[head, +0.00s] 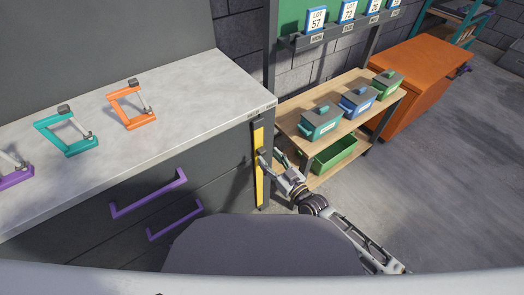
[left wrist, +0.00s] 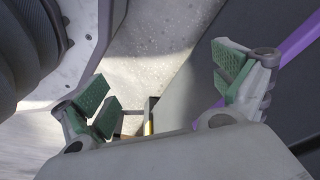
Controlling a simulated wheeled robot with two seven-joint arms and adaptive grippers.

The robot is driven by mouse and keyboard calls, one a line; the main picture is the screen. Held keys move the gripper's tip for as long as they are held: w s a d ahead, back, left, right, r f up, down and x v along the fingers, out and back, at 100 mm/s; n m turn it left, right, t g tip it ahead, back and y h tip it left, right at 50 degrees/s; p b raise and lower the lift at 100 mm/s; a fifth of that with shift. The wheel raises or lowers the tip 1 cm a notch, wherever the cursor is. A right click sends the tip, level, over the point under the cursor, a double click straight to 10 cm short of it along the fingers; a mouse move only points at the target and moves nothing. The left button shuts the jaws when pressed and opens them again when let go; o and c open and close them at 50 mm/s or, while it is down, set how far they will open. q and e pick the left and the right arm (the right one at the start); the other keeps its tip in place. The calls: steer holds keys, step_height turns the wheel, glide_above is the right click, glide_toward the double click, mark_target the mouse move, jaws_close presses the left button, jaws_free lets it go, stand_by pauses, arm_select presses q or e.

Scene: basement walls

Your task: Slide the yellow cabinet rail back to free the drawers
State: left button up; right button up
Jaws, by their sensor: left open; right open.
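The yellow cabinet rail (head: 259,185) is an upright strip on the right end of the grey cabinet's front, below the worktop corner. My right gripper (head: 271,158) is open beside the rail's upper half; I cannot tell whether a finger touches it. Two drawers with purple handles, an upper one (head: 149,196) and a lower one (head: 175,221), are to the left of the rail. My left gripper (left wrist: 165,88) is open and empty in the left wrist view, and out of the head view. A purple bar (left wrist: 299,40) shows at that view's right edge.
Teal (head: 66,133) and orange (head: 132,106) frame-shaped tools and a partly cut-off purple one lie on the worktop (head: 190,100). A wooden shelf unit (head: 300,108) with lidded bins stands right of the cabinet. An orange-topped cabinet (head: 425,60) is beyond. Floor at right is clear.

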mark_target(264, 152)
steer(key=x, duration=0.3)
steer(key=shift+b+x, duration=0.35)
steer(key=shift+x, duration=0.75)
arm_select(q)
steer(key=shift+w+d+r, duration=0.2)
steer(key=shift+d+r, duration=0.05)
steer(key=shift+r, duration=0.35)
steer(key=shift+w+d+r, duration=0.2)
steer(key=shift+r, duration=0.35)
arm_select(e)
steer(key=shift+w+a, duration=0.1)
steer(key=shift+w, duration=0.05)
steer(key=shift+c, duration=0.5)
arm_select(q)
steer(key=shift+s+f, duration=0.15)
steer(key=shift+f, duration=0.05)
arm_select(e)
jaws_close()
